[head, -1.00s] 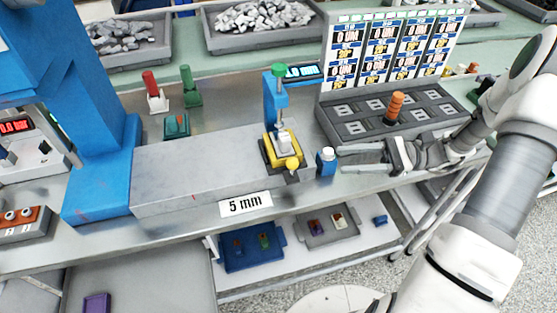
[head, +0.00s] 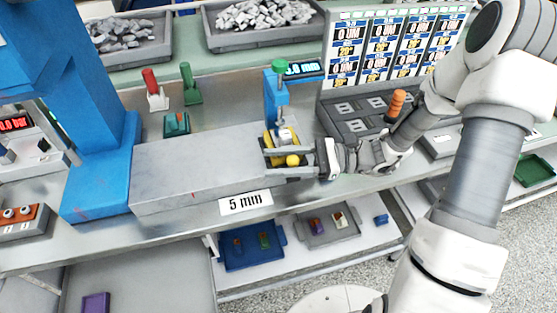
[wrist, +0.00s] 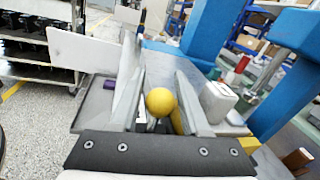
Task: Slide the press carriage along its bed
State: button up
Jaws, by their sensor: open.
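The grey bed (head: 200,168) runs left to right on the bench, with a blue press frame at its left end. The press carriage, a yellow block (head: 268,141) with a pale piece on it, is at the bed's right end, partly hidden by my gripper. Its round yellow knob (head: 292,160) faces right. My gripper (head: 268,162) is open, reaching in from the right, with a finger on either side of the knob. In the wrist view the knob (wrist: 160,102) sits between the spread fingers, with visible gaps beside it.
A blue post with a green knob (head: 279,66) stands just behind the carriage. A "5 mm" label (head: 246,202) is on the front. An orange handle (head: 397,103) rises from the grey panel at right. Red and green levers (head: 190,84) stand behind the bed.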

grip_shut()
dwell(1.4)
